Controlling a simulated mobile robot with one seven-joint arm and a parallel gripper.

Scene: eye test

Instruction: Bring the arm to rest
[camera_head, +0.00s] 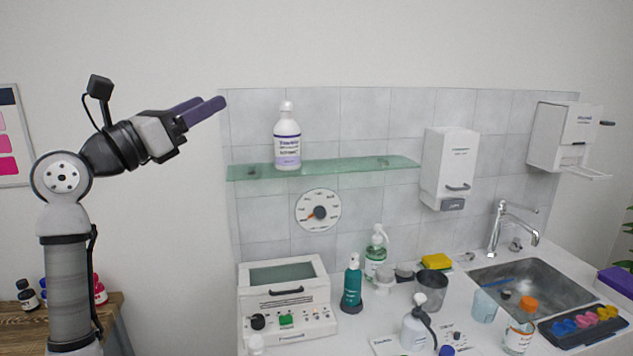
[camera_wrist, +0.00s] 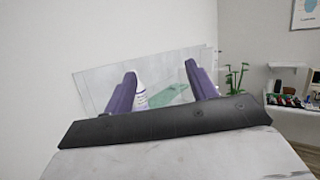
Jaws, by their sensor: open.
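My arm rises at the left of the head view, bent at the elbow. My gripper (camera_head: 205,108) is held in the air left of the tiled wall panel, above the level of the glass shelf, pointing right and slightly up. Its two purple fingers are apart with nothing seen between them. In the wrist view my gripper (camera_wrist: 160,75) shows its fingers wide apart. The white bottle (camera_wrist: 140,92) and the green glass shelf (camera_wrist: 172,96) appear beyond them, at a distance.
The white bottle (camera_head: 287,140) stands on the glass shelf (camera_head: 340,168). Below, the counter (camera_head: 300,347) holds a sterilizer-like box (camera_head: 285,300), several bottles and a sink (camera_head: 530,285). A wooden table (camera_head: 95,318) with small bottles is by my arm. Air around the gripper is clear.

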